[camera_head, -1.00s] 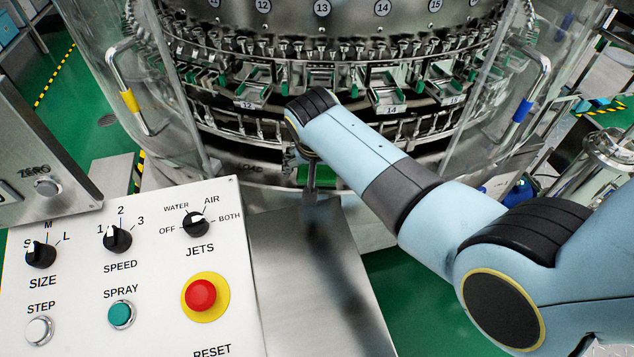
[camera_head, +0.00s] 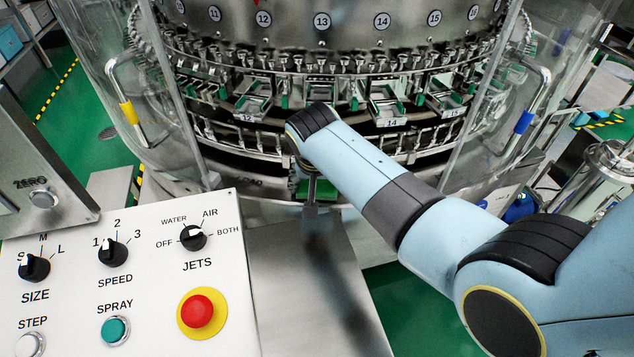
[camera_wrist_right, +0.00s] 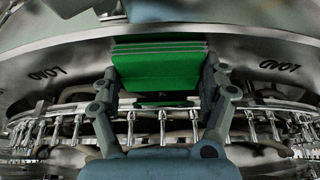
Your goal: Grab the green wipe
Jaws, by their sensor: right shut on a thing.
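The green wipe (camera_wrist_right: 158,70) is a flat green piece with pale layered edges along its top, seen in the right wrist view in front of the curved metal rim marked LOAD. In the head view a small part of the green wipe (camera_head: 318,187) shows below my right wrist. My right gripper (camera_wrist_right: 160,78) has one finger at each side of the wipe and is shut on it. In the head view my right gripper (camera_head: 310,190) is mostly hidden by its own arm. My left gripper is not in view.
The rotary washer (camera_head: 322,60) with numbered stations and metal holders stands directly beyond the gripper. Clear guards with handles (camera_head: 128,100) flank it. A control panel (camera_head: 120,280) with knobs and a red button (camera_head: 198,311) is at the lower left. A bare metal surface (camera_head: 290,270) lies nearer.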

